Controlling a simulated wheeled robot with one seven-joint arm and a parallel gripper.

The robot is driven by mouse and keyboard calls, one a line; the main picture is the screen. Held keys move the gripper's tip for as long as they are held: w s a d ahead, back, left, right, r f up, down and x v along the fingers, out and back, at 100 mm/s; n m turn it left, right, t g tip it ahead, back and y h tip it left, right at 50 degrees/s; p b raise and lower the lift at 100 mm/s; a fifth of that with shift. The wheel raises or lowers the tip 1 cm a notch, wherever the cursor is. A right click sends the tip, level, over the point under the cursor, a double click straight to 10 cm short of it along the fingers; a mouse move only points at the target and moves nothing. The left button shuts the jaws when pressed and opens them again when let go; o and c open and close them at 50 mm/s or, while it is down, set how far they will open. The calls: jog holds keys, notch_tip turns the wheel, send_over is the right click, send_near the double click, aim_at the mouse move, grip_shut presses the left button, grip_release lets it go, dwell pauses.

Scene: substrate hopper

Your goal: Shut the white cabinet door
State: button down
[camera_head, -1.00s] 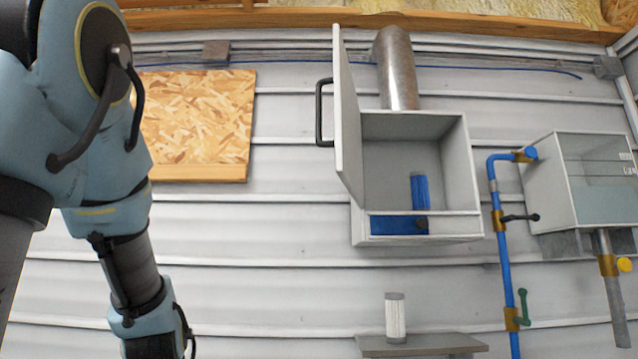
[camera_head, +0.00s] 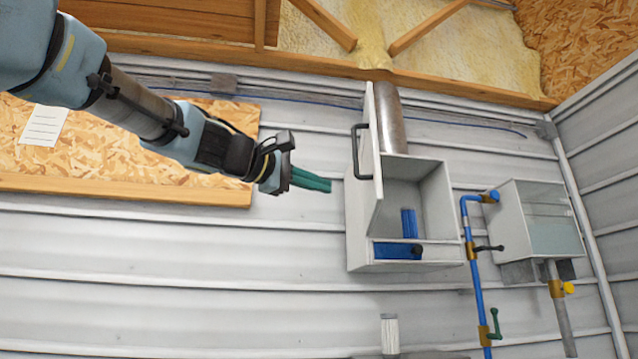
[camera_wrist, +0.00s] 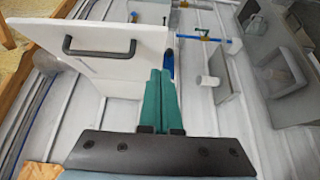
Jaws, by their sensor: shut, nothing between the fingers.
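The white cabinet (camera_head: 437,205) hangs on the wall with its white door (camera_head: 374,165) swung wide open at its left side. The door carries a dark bar handle (camera_head: 356,152) on its outer face. Blue items (camera_head: 408,224) sit inside the cabinet. My gripper (camera_head: 328,186), with green fingers, is shut and empty just left of the cabinet and door. In the wrist view, the fingers (camera_wrist: 161,78) point toward the door (camera_wrist: 110,42), near its lower right edge. I cannot tell whether they touch it. The handle (camera_wrist: 99,52) is to the left of the fingertips there.
A metal duct (camera_head: 388,120) rises above the cabinet. Blue piping (camera_head: 475,270) with valves and a glass-fronted box (camera_head: 540,220) are to the right. A shelf with a white cylinder (camera_head: 390,335) is below.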

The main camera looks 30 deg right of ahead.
jog(key=p, duration=0.3)
send_near(376, 197)
jog(key=w+d, duration=0.3)
jog(key=shift+s+d+r, duration=0.1)
jog(key=shift+s+d, duration=0.7)
jog(key=shift+d, duration=0.05)
jog(key=shift+s+d+p, duration=0.25)
jog(key=shift+d+p, duration=0.15)
jog(key=shift+d, duration=0.05)
